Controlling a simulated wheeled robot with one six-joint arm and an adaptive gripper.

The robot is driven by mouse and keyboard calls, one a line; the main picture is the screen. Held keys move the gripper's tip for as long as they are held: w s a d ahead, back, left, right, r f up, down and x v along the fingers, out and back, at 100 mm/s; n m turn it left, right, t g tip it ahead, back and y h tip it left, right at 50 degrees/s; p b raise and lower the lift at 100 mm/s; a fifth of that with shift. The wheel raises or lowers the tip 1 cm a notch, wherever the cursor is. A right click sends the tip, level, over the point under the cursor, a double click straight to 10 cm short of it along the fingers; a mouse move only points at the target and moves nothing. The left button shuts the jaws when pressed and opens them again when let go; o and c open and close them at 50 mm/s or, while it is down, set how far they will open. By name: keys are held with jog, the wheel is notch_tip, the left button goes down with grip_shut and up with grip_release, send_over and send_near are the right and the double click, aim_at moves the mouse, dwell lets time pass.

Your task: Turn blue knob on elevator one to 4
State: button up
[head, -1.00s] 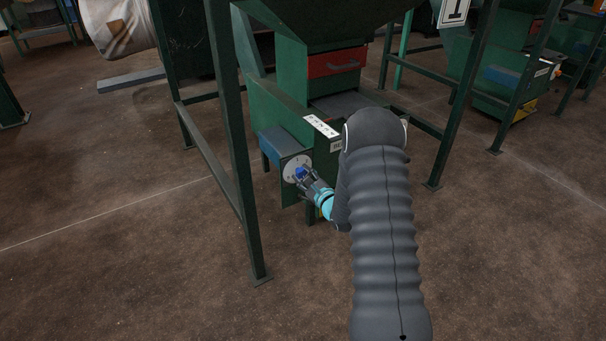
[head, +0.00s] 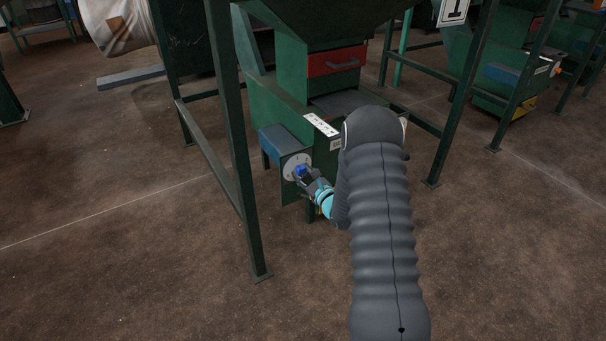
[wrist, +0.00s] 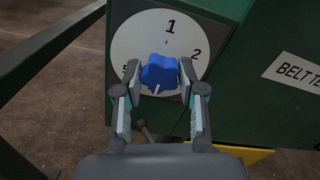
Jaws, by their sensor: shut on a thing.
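The blue knob (wrist: 160,73) sits on a round white dial (wrist: 130,40) on the green elevator housing (head: 282,115). In the wrist view the dial shows 1 at the top, 2 at the right and part of a 5 at the left; its lower part is hidden. A white mark on the knob points down and slightly left. My gripper (wrist: 158,88) has one finger on each side of the knob and is shut on it. In the head view the knob (head: 301,171) and dial (head: 290,164) show just past my gripper (head: 306,174).
Green frame legs (head: 236,150) stand left of the housing. A red drawer (head: 333,62) is above it, and a label (wrist: 296,68) is right of the dial. A sign with 1 (head: 453,12) hangs at upper right. The brown floor in front is clear.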

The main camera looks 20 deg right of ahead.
jog(key=o, duration=1.1)
jog(key=shift+o, duration=0.2)
jog(key=v, duration=1.2)
